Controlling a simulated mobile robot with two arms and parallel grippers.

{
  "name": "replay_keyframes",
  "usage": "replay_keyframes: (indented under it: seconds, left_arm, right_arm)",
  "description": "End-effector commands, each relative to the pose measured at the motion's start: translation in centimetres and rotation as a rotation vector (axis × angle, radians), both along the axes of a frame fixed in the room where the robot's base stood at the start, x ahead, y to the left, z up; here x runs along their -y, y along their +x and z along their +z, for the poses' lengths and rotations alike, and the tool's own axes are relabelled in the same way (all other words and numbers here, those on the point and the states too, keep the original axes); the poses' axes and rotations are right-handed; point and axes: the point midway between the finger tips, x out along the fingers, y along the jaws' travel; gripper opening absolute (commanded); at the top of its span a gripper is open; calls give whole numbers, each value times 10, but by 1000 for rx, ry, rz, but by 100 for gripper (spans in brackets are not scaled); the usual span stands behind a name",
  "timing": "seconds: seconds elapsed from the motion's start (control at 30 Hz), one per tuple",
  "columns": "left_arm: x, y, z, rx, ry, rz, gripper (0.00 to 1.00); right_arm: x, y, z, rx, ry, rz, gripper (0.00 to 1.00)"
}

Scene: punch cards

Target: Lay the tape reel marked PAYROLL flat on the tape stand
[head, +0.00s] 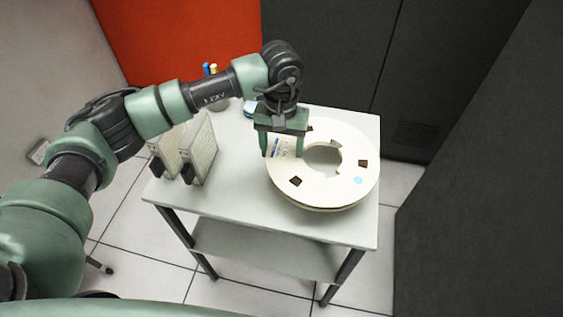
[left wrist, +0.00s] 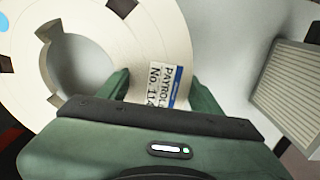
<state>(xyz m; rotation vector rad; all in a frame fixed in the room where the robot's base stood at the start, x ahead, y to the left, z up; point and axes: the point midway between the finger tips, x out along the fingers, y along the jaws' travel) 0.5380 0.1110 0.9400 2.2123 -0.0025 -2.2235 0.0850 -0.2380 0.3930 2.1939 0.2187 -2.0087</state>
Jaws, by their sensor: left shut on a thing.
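The tape reel (head: 331,191) is a thick cream ring with dark square marks and a light blue dot. In the left wrist view its label (left wrist: 162,85) reads PAYRO, with the rest cut off by my gripper. My left gripper (head: 282,148) points down and is shut across the ring's width, one finger by the central hole and one by the outer edge. The reel is level over the right part of a white two-tier stand (head: 232,190). I cannot tell whether its underside touches the top. My right gripper is not in view.
Two upright grey ribbed blocks (head: 199,151) stand at the stand's left side; one also shows in the left wrist view (left wrist: 283,88). Pens in a cup (head: 210,70) and a small blue item (head: 250,107) are at the back. Dark cabinets (head: 335,45) rise behind and right.

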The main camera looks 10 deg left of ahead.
Motion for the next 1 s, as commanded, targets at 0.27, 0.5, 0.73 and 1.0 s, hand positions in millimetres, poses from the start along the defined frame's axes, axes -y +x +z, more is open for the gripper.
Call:
replay_keyframes:
  seconds: [0.27,0.5,0.73,1.0]
  left_arm:
    - [1,1,-24,4,-4,-1,0]
    - [2,0,-51,0,-4,1,0]
    - [1,1,-66,5,-4,-1,0]
    - [1,1,-70,5,-4,-1,0]
  right_arm:
    - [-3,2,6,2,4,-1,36]
    - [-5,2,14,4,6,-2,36]
    - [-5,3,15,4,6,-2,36]
    - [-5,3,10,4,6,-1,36]
